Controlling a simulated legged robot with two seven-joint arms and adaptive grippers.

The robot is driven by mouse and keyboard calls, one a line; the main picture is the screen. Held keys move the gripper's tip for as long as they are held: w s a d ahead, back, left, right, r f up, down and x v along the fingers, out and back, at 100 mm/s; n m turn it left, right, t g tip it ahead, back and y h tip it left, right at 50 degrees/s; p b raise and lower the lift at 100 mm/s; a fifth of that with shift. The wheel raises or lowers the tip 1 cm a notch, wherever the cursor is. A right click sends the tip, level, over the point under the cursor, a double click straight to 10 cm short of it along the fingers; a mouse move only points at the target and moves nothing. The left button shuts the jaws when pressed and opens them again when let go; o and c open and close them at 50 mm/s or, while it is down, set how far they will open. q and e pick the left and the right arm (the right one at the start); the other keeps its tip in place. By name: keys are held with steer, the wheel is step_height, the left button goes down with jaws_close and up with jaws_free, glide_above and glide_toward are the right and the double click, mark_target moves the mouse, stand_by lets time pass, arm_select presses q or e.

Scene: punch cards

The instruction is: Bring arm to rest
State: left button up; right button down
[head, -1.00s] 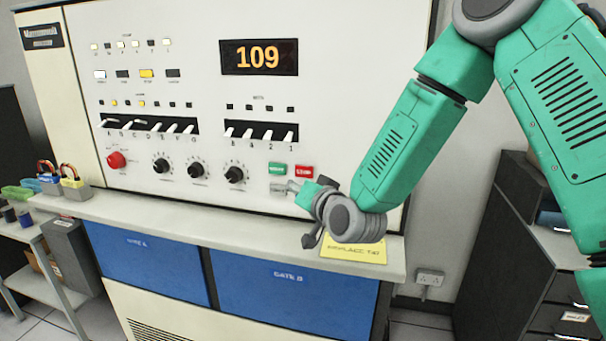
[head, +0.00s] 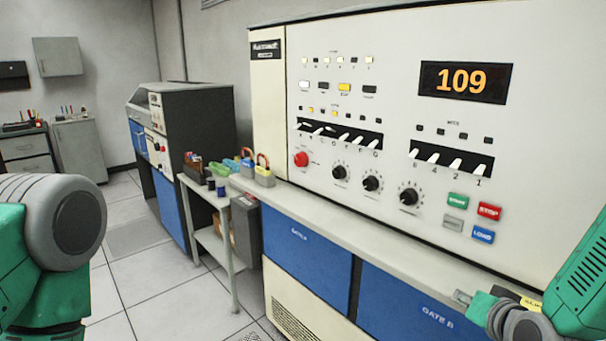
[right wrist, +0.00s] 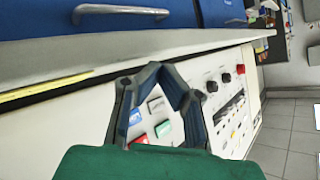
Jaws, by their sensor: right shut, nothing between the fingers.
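My right gripper (head: 465,297) is in the lower right of the head view, in front of the console's lower edge and below the buttons. It is shut and empty. In the right wrist view its fingertips (right wrist: 154,68) meet, and the console buttons show in the gap between the finger links. My right arm (head: 580,295) comes in from the right edge. Part of my left arm (head: 50,240) shows at the left edge; its gripper is out of view.
The cream console (head: 400,50) reads 109. Its green (head: 458,201), red (head: 489,211), blue (head: 483,235) and grey (head: 453,223) buttons are close above my right gripper. A ledge (head: 330,220) runs below the panel. A side table (head: 205,195) holds padlocks. Floor (head: 150,285) is clear at left.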

steer(key=s+a+f+n+g, duration=0.3)
steer(key=s+f+g, duration=0.3)
steer(key=s+f, duration=0.85)
steer(key=s+f+n+g, duration=0.1)
steer(key=s+f+g, duration=0.25)
steer(key=s, duration=0.65)
steer(key=s+f+n+g, duration=0.25)
steer(key=s+f, duration=0.25)
steer(key=s, duration=0.6)
steer(key=w+a+f+b, duration=0.1)
steer(key=w+f+b, duration=0.2)
steer(key=f+b, duration=0.5)
steer(key=shift+w+a+f+b, duration=0.2)
steer(key=shift+a+f+b, duration=0.15)
steer(key=shift+b, duration=0.5)
steer(key=shift+w, duration=0.1)
